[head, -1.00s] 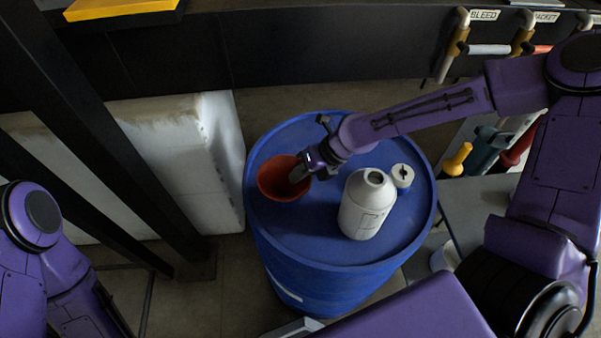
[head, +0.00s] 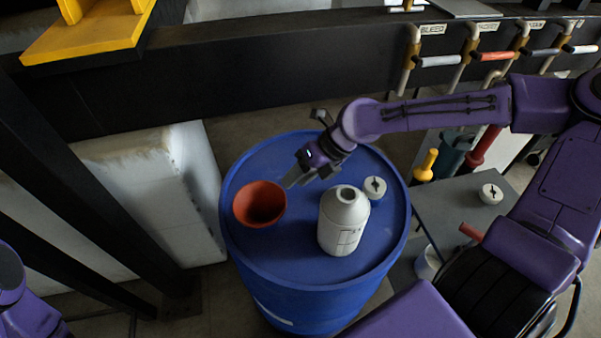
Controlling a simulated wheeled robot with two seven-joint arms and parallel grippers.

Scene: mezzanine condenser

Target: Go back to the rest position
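My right gripper (head: 296,180) hangs above the blue drum (head: 305,262), between the orange-red bowl-like funnel (head: 260,204) and the white bottle (head: 343,222). Its fingers point down and left, apart from the funnel's rim; their gap is too small to read, and nothing shows in them. The white bottle stands upright and uncapped on the drum top. A white round cap (head: 374,188) lies behind it to the right. My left arm shows at the lower left edge; its gripper is out of frame.
A black beam crosses behind the drum, with labelled valves (head: 437,60) at the right. A yellow platform (head: 88,35) is at upper left. A white block (head: 165,190) stands left of the drum. A grey table (head: 455,205) with a white round part (head: 491,194) is at right.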

